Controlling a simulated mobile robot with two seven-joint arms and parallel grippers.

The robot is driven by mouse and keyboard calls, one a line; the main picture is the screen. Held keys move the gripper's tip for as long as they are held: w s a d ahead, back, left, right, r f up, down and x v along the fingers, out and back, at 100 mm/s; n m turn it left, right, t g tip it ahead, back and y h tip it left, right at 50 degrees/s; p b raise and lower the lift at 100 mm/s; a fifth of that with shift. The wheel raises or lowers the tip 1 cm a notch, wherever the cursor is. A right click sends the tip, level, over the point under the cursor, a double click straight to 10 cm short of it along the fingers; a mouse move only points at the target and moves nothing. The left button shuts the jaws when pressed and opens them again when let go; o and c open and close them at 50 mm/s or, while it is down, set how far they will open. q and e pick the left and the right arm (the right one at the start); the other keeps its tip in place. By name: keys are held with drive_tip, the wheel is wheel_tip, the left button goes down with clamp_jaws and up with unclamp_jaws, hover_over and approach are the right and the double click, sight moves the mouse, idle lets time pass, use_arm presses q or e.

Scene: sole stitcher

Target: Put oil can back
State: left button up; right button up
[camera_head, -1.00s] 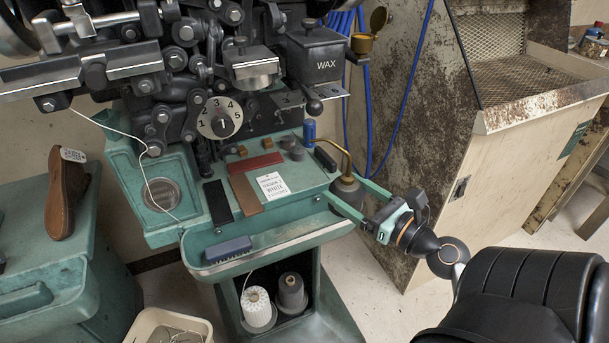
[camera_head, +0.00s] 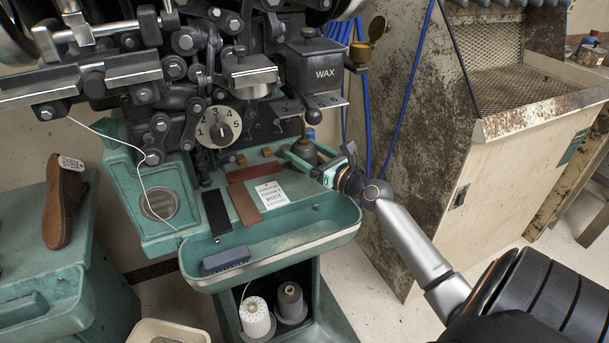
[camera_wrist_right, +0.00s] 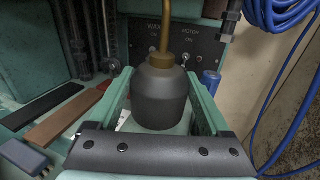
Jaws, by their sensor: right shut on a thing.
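The oil can (camera_head: 305,147) has a dark round body and a thin brass spout. It is upright at the back right of the green machine's work shelf (camera_head: 185,190), and it also shows in the right wrist view (camera_wrist_right: 160,95). My right gripper (camera_head: 303,155) is shut on the can, one green finger on each side of its body. In the right wrist view the gripper (camera_wrist_right: 160,78) holds the can with the spout pointing up. I cannot tell whether its base touches the shelf. My left gripper is not in view.
A blue cylinder (camera_wrist_right: 211,82) stands close to the right of the can. A white label card (camera_head: 270,195), brown strip (camera_head: 246,203) and black strip (camera_head: 216,210) lie on the shelf. The wax box (camera_head: 315,65) and its lever hang above. Blue hoses (camera_head: 365,100) hang behind.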

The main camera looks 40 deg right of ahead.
wheel_tip(320, 180, down, 2)
drive_tip(key=shift+f+b, duration=0.2)
drive_tip(key=shift+b, duration=0.2)
wheel_tip(320, 180, down, 3)
drive_tip(key=b, duration=0.2)
drive_tip(key=shift+f+b, duration=0.15)
drive_tip(key=shift+b, duration=0.2)
drive_tip(key=shift+w+f, duration=0.1)
drive_tip(key=shift+f, duration=0.05)
drive_tip(key=o, duration=1.1)
